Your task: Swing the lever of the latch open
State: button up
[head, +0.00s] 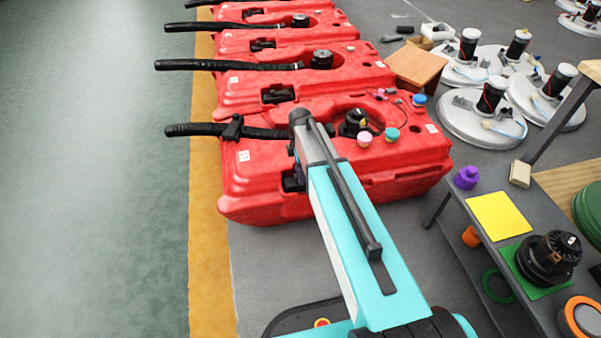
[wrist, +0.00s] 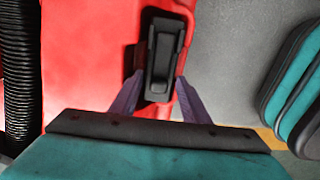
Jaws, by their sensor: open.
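The latch lever (wrist: 162,62) is a black elongated piece on the red tank (wrist: 85,70) in the wrist view. My gripper (wrist: 157,92) shows there with two purple fingers, open, one on each side of the lever's lower end. I cannot tell whether either finger touches it. In the head view the nearest red tank (head: 265,165) has a dark latch (head: 293,183) on its front side, partly hidden by my arm. My gripper is hidden behind my arm in that view.
A black ribbed hose (head: 205,129) runs off the tank's left. More red tanks (head: 300,75) stand behind. A shelf table with a yellow sheet (head: 499,216) stands at right. White round parts (head: 470,120) lie on the grey floor. The green floor at left is clear.

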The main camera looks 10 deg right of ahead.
grip_shut()
